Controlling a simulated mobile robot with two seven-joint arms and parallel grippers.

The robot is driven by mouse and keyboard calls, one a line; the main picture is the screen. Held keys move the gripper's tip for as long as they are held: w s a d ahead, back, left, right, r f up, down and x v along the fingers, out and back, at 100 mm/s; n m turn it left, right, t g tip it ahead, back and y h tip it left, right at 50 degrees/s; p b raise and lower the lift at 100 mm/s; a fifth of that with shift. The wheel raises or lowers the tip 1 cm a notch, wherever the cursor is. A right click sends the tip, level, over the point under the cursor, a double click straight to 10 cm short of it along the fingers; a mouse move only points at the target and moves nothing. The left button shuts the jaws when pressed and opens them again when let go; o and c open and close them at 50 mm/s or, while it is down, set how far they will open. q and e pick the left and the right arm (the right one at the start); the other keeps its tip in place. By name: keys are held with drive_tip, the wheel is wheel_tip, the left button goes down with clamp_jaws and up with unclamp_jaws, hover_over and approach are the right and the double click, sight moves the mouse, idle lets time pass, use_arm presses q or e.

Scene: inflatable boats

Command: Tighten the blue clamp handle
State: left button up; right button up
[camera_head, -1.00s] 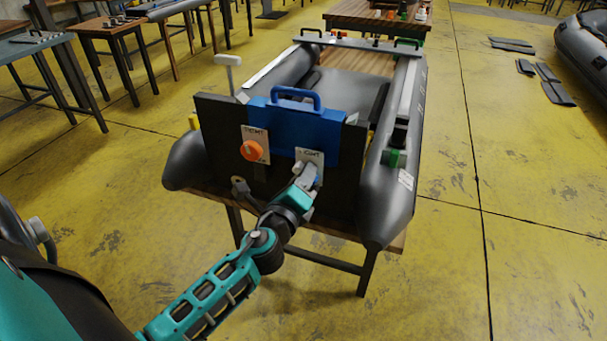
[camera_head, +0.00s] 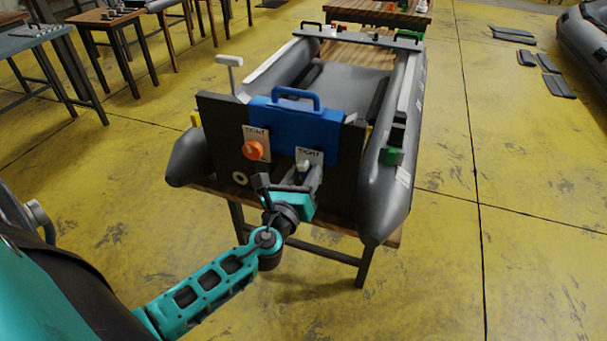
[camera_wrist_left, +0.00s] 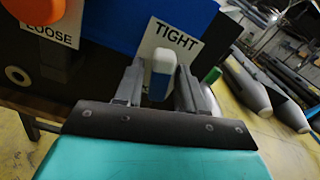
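The blue clamp handle (camera_wrist_left: 159,80) has a pale tip and stands out from the dark transom board in front of a white label reading TIGHT (camera_wrist_left: 176,40). It also shows small in the head view (camera_head: 303,167). My left gripper (camera_head: 298,182) is at the handle, just below its label. In the left wrist view its two grey fingers (camera_wrist_left: 159,88) stand apart, one on each side of the handle. Narrow gaps seem to show, so I see no firm contact. The handle's lower part is hidden by the gripper. My right gripper is not in view.
An orange clamp knob (camera_head: 253,150) with its own label sits left of the blue one. A blue motor bracket (camera_head: 300,125) hangs on the dark transom board (camera_head: 225,130). The grey inflatable boat (camera_head: 390,185) rests on a wooden stand.

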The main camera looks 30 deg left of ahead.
use_arm(q)
drive_tip(key=o, duration=0.5)
drive_tip(key=v, duration=0.8)
drive_tip(key=shift+b, duration=0.45)
